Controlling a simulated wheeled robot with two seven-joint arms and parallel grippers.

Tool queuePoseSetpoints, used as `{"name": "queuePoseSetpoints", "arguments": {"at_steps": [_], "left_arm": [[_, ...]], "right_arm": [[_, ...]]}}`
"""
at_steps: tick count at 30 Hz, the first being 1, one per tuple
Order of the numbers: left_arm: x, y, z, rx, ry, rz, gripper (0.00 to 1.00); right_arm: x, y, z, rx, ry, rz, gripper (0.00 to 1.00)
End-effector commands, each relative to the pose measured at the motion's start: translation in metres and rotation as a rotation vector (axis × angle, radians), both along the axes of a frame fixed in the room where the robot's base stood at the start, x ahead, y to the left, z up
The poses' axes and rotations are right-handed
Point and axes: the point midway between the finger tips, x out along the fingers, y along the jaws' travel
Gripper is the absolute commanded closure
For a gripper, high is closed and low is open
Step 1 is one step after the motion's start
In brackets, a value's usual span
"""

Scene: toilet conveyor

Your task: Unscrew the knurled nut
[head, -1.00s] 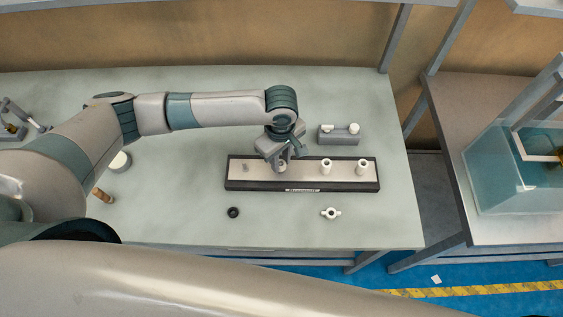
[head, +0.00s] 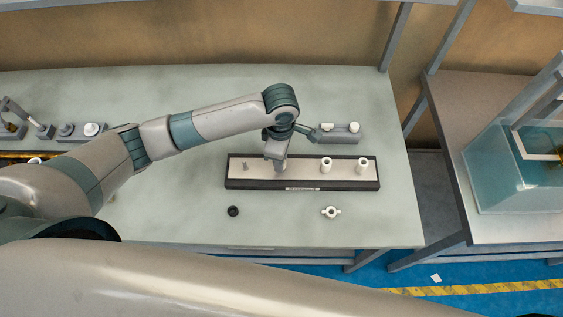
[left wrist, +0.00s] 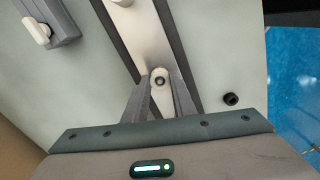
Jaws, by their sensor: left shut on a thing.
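A long dark-edged board with a pale top (head: 305,174) lies on the table. My left gripper (head: 280,170) points down over its left half. In the left wrist view, the gripper (left wrist: 160,92) is shut on a small pale round piece with a dark ring at its centre, the knurled nut (left wrist: 160,76). Its knurling is too small to make out. In the head view the fingers hide it. My right gripper is out of view.
A small grey stud (head: 245,167) and two white cylinders (head: 326,165) (head: 362,166) stand on the board. A grey block (head: 338,134) with white pieces sits behind.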

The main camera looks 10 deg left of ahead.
Motion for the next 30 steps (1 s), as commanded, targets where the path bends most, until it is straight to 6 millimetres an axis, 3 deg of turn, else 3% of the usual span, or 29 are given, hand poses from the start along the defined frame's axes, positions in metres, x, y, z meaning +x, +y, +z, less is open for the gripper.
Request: {"name": "queuePoseSetpoints", "arguments": {"at_steps": [11,21,30], "left_arm": [[-0.0008,-0.0001,-0.0006,0.001,0.002,0.032,0.99],[-0.0018,-0.0009,-0.0007,-0.001,0.005,0.387,0.99],[-0.0009,0.0003,-0.0002,0.002,0.002,0.453,0.99]], "right_arm": [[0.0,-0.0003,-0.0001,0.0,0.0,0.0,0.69],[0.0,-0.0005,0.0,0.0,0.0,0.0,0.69],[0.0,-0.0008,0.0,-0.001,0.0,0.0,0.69]]}}
